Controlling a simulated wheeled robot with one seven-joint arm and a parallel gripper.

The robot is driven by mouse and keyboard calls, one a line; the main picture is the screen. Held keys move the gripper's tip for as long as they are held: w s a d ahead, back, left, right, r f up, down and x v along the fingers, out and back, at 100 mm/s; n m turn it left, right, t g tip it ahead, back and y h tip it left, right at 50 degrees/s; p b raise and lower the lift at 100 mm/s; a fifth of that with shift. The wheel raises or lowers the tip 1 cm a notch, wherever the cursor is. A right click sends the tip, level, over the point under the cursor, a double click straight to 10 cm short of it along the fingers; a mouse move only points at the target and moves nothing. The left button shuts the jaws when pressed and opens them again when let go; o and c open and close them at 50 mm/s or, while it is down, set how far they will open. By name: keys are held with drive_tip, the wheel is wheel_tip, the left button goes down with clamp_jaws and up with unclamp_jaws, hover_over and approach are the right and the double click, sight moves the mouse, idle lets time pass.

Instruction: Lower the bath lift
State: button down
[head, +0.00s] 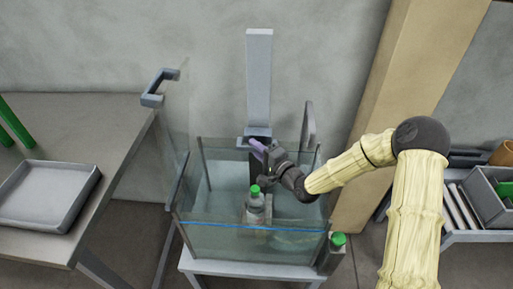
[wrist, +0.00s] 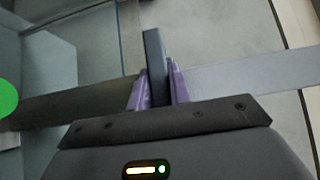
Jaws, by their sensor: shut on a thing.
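The bath (head: 215,215) is a clear glass tank holding water, with a blue line near its front. The bath lift has a tall grey column (head: 259,75) at the back of the tank. A bottle with a green cap (head: 256,205) stands upright low in the tank, at the lift's lower end. My gripper (head: 258,146) is at the foot of the column, above the bottle. In the wrist view its purple fingers (wrist: 157,80) are shut on a dark grey upright handle (wrist: 153,50). The lift's dark lower bar (wrist: 70,102) and the green cap (wrist: 6,98) show left of it.
A glass door (head: 175,120) with a grey handle stands open at the tank's left. A table with a grey tray (head: 45,195) is at the left. Another green-capped bottle (head: 336,250) is at the tank's front right corner. A bench with bins (head: 490,195) is at the right.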

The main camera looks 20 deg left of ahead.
drive_tip(key=c, duration=1.3)
unclamp_jaws()
drive_tip(key=shift+r, duration=0.15)
wheel_tip(320, 180, up, 10)
drive_tip(key=shift+p, duration=0.65)
